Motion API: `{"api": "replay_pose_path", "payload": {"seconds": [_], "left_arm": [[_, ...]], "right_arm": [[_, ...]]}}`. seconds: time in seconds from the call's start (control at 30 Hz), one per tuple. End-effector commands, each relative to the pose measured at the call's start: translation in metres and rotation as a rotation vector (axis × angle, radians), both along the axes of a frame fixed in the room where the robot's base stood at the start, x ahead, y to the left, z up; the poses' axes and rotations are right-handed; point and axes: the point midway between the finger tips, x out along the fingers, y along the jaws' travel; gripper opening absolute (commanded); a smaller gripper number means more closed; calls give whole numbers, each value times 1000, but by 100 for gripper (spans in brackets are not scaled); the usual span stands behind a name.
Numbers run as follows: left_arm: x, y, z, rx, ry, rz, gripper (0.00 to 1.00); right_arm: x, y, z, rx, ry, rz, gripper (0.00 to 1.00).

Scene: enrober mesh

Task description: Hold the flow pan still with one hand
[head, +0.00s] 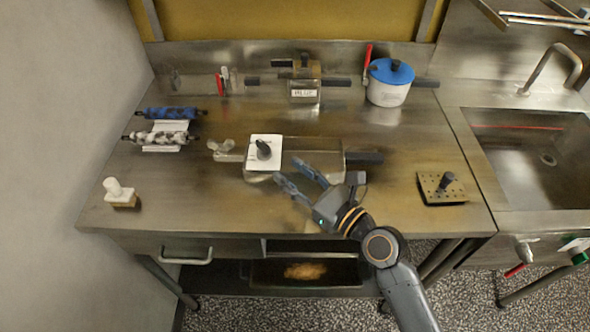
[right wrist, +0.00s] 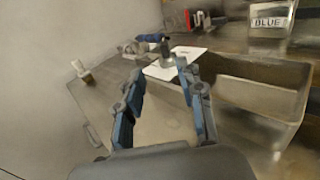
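A rectangular metal pan (head: 315,158), which looks like the flow pan, sits in the middle of the steel table with a black handle (head: 364,158) on its right. A white plate (head: 258,140) with a black knob lies over its left end. In the right wrist view the pan (right wrist: 262,95) is at the right and the white plate (right wrist: 165,70) is beyond the fingers. My right gripper (head: 288,172) is open and empty at the pan's front side. Its fingers (right wrist: 159,70) are spread apart; I cannot tell whether they touch the pan. My left gripper is not in view.
A metal box (head: 304,92) labelled BLUE and a blue-lidded pot (head: 389,84) stand at the back. Blue and mottled rollers (head: 170,113) lie left. A white-handled block (head: 120,196) is front left, a perforated plate (head: 442,190) front right. A sink (head: 540,150) adjoins the right.

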Motion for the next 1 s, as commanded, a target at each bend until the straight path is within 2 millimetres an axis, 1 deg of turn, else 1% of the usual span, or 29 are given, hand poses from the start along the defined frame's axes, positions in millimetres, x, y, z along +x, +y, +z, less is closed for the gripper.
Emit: {"api": "replay_pose_path", "payload": {"seconds": [0.07, 0.17, 0.27, 0.5, 0.7, 0.8, 1.0], "left_arm": [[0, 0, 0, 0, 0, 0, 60], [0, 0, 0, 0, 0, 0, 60], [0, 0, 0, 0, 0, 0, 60], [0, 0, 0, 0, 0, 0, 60], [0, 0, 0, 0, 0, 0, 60], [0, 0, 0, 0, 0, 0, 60], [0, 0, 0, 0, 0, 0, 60]], "right_arm": [[4, -5, 1, 8, 5, -18, 38], [11, -1, 1, 11, 3, -23, 38], [21, 10, 2, 10, 3, -22, 38], [55, 44, 1, 8, 3, -19, 38], [76, 66, 1, 7, 4, -19, 38], [83, 72, 1, 7, 4, -20, 38], [88, 77, 1, 7, 4, -19, 38]]}}
